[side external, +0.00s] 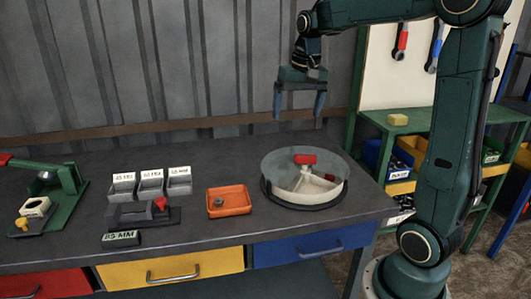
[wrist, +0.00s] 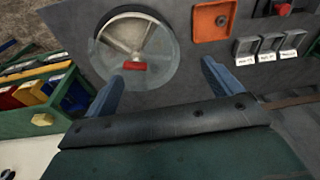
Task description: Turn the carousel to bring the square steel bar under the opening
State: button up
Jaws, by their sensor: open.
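The carousel (side external: 304,190) is a round, pale, divided dish on a dark base at the right of the bench. A clear disc (side external: 334,167) covers it, and a red block-shaped handle (side external: 305,159) stands up from it. In the wrist view the carousel (wrist: 112,35) shows its dividers, with the red handle (wrist: 134,66) on the side nearest my gripper. My gripper (side external: 299,108) is open and empty, above the carousel and apart from it. Its two fingers also show in the wrist view (wrist: 160,76). I cannot make out the square steel bar or the opening.
An orange tray (side external: 240,208) with a small dark piece in it stands left of the carousel. Several grey labelled bins (side external: 151,188), a dark fixture with a red knob (side external: 140,213) and a green press (side external: 65,195) are farther left. A green shelf (side external: 420,125) stands at right.

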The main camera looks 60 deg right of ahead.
aim_at(306, 155)
jog(key=w+d+f+m+g, duration=0.1)
jog(key=d+f+m, duration=0.1)
jog(key=d, duration=0.5)
jog(key=w+d+f+m+y, duration=0.1)
jog(key=w+d+f+m, duration=0.1)
jog(key=d+f, duration=0.2)
jog(key=d, duration=0.3)
jog(key=shift+d+f+g, duration=0.2)
jog(key=shift+d+g, duration=0.15)
jog(key=shift+g, duration=0.05)
jog(key=shift+f, duration=0.1)
jog(key=shift+f, duration=6.75)
jog(key=c, duration=1.4)
